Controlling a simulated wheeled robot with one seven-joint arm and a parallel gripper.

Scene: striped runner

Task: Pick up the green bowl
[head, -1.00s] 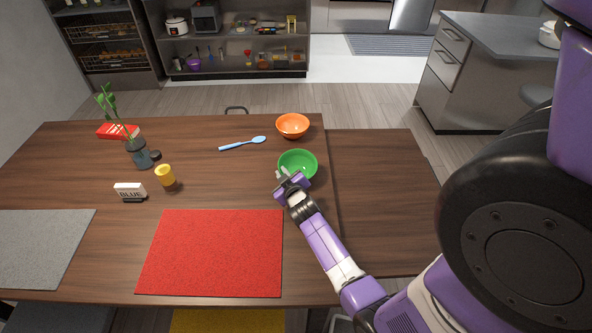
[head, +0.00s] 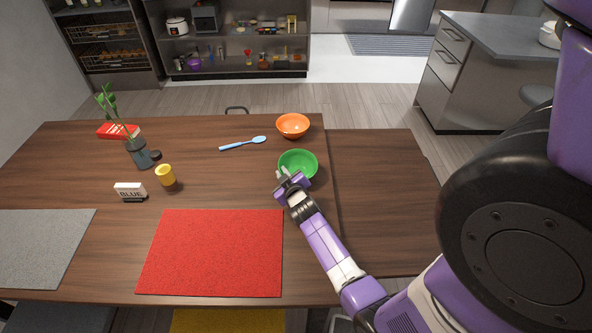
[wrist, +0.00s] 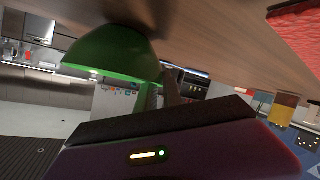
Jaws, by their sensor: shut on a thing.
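The green bowl (head: 298,163) is upright on the wooden table, near the edge of its main top. My gripper (head: 283,172) is at the bowl's near left rim. Its jaws are shut on the bowl's wall, though the fingertips are partly hidden. I cannot tell any gap between the bowl and the table.
An orange bowl (head: 293,125) sits just behind the green one. A light blue spoon (head: 243,143) lies to the left of the orange bowl. A yellow cup (head: 165,175), a sign (head: 131,191) and a plant vase (head: 139,152) stand further left. A red mat (head: 212,252) lies in front.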

